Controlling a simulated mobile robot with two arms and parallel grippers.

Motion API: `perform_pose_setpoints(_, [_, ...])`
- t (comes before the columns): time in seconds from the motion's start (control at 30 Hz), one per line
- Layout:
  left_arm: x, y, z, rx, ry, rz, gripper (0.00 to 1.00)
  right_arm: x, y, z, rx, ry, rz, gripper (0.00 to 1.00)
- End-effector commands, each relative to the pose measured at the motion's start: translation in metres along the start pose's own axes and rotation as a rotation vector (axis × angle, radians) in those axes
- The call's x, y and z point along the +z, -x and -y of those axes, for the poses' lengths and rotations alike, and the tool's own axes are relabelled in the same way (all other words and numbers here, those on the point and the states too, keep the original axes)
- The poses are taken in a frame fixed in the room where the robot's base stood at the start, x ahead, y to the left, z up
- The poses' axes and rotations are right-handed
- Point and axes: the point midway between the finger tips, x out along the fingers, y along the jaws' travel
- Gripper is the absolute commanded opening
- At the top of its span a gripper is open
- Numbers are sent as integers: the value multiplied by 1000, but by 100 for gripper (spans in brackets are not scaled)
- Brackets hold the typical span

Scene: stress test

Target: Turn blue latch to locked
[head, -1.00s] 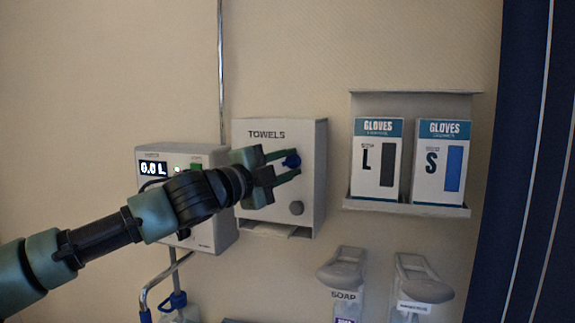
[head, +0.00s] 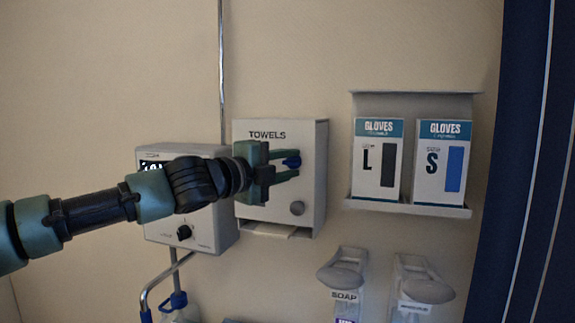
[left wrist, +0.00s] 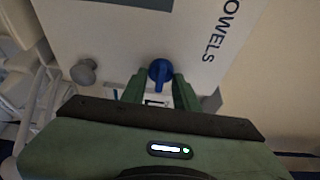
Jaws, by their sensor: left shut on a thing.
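The blue latch (head: 292,161) is a small blue knob on the front of the white towel dispenser (head: 262,212). My left gripper (head: 287,163) is at the latch, with its green fingers shut on it. The left wrist view shows the blue latch (left wrist: 160,72) between the two fingertips (left wrist: 158,84), with its round end standing out past them. A small white and dark mark lies just below the latch in that view; I cannot read it. My right gripper is not in view.
A grey round knob (head: 297,208) sits lower on the dispenser. A metering box (head: 205,232) is on the left behind my arm. A glove shelf (head: 410,208) is on the right, with soap dispensers (head: 343,272) below. A dark curtain (head: 525,160) hangs at far right.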

Motion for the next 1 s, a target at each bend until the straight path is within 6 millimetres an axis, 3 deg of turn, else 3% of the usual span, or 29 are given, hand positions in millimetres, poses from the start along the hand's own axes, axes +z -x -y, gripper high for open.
perform_pose_setpoints(0.03, [-1,0,0,0,-2,-2,36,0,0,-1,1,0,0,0])
perform_pose_setpoints(0.1, [-1,0,0,0,-1,-1,52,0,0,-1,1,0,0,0])
perform_pose_setpoints(0.47, [0,4,-1,0,0,0,52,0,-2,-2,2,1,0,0])
perform_pose_setpoints(0.8, [0,57,-2,-2,-1,1,52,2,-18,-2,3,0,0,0])
perform_pose_setpoints(1.0, [-1,76,-1,0,-1,-1,52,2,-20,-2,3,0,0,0])
